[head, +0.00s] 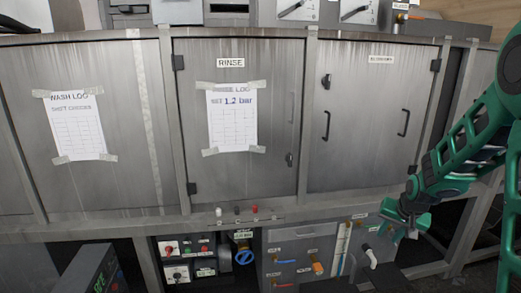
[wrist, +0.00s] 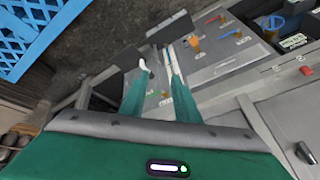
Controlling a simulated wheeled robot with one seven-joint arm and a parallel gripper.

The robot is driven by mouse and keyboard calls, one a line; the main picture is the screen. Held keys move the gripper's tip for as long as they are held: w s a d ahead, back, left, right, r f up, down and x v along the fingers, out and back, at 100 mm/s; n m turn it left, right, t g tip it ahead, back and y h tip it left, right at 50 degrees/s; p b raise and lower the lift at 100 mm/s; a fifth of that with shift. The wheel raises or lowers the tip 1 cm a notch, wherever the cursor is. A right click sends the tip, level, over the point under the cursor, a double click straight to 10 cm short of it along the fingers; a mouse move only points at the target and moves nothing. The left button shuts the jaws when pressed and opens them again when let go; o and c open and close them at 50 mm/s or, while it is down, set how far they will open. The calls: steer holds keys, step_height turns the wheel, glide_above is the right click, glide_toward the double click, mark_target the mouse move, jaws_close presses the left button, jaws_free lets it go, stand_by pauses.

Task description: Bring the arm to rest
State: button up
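My green arm (head: 465,155) comes in from the right edge of the head view, in front of the steel cabinets. My gripper (head: 395,233) points down near the lower right panel. In the wrist view my gripper (wrist: 154,78) has its two green fingers apart, with nothing held between them. A white-handled lever (head: 369,256) is just below and left of the gripper in the head view. It also shows close to the left finger in the wrist view (wrist: 144,66); whether they touch I cannot tell.
A RINSE door (head: 245,170) with a taped log sheet and a double-handled door (head: 365,125) stand behind. Below are a valve panel with a blue wheel (head: 243,257) and orange handles (head: 317,267). A blue crate (wrist: 35,30) shows at the wrist view's upper left.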

steer(key=s+r+g, duration=0.1)
steer(key=s+r, duration=0.2)
steer(key=s, duration=0.9)
steer(key=s+r+g, duration=0.2)
steer(key=s+r, duration=0.2)
steer(key=s, duration=0.8)
steer(key=s+r+g, duration=0.2)
steer(key=s+r, duration=0.1)
steer(key=s, duration=0.9)
steer(key=shift+s+a+r+y, duration=0.15)
steer(key=shift+s+a+y, duration=0.05)
steer(key=shift+s+y, duration=0.2)
